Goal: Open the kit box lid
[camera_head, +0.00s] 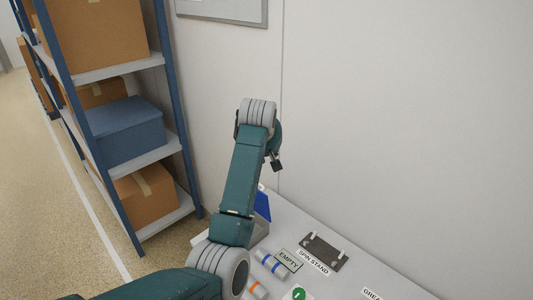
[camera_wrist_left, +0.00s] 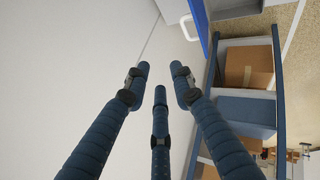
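I cannot clearly make out the kit box. A blue panel (camera_head: 262,206), perhaps part of it, stands at the table's far left end, mostly hidden behind my left arm. A blue part (camera_wrist_left: 199,20) also shows at the top of the left wrist view; I cannot tell if it is the same thing. My left gripper (camera_head: 276,162) is raised above the table near the wall, above the blue panel and apart from it. In the left wrist view its fingers (camera_wrist_left: 160,76) are spread, with nothing between them. My right gripper is in neither view.
The white table (camera_head: 355,284) holds a dark spin stand (camera_head: 324,252), an EMPTY label (camera_head: 289,260) and small cylinders (camera_head: 271,263). A blue-framed shelf (camera_head: 172,149) with cartons and a blue box (camera_head: 125,132) stands at left. A plain wall (camera_head: 400,130) lies behind the table.

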